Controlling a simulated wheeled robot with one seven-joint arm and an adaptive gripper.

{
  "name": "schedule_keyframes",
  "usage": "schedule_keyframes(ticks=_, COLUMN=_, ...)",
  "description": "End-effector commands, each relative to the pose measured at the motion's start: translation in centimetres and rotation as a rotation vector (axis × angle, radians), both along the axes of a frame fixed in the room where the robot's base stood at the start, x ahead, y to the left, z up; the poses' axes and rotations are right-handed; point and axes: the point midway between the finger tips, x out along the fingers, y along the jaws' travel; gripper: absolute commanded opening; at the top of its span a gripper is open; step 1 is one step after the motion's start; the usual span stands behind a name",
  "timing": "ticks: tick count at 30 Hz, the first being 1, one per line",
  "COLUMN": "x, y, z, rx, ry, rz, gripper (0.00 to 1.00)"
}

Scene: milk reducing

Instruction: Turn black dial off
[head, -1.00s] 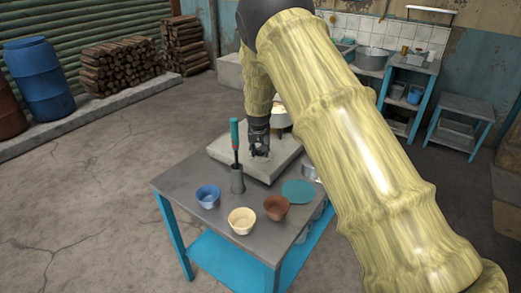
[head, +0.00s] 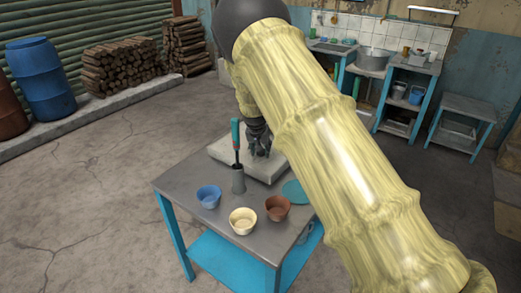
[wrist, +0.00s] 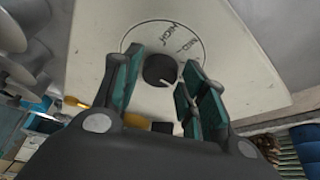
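The black dial (wrist: 158,70) is a round knob on a pale panel (wrist: 95,45) in the wrist view. My gripper (wrist: 161,76) is open, with one teal-padded finger on the left of the dial and the others on the right. I cannot tell whether the pads touch it. In the head view my gripper (head: 260,141) is low at the grey stove block (head: 222,148); the dial is not visible there.
The stove block stands on a grey table (head: 185,178). A cup with a green-handled tool (head: 237,178), a blue bowl (head: 208,197), a cream bowl (head: 242,221), a brown bowl (head: 277,208) and a teal disc (head: 295,191) are near my gripper.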

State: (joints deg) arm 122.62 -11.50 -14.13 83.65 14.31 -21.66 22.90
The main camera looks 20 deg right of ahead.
Motion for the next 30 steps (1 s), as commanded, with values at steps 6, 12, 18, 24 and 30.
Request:
schedule_keyframes(ticks=6, x=0.0, y=0.0, z=0.0, rx=0.0, ry=0.001, rz=0.001, gripper=0.58)
schedule_keyframes(ticks=12, x=-0.1, y=0.0, z=0.1, rx=0.0, ry=0.001, rz=0.001, gripper=0.58)
schedule_keyframes(ticks=18, x=-0.6, y=0.4, z=1.7, rx=0.0, ry=0.0, rz=0.001, gripper=0.58)
schedule_keyframes(ticks=24, x=-1.6, y=1.0, z=4.6, rx=0.0, ry=-0.001, rz=0.0, gripper=0.58)
schedule_keyframes(ticks=30, x=-2.7, y=1.6, z=7.6, rx=0.001, ry=0.0, rz=0.0, gripper=0.58)
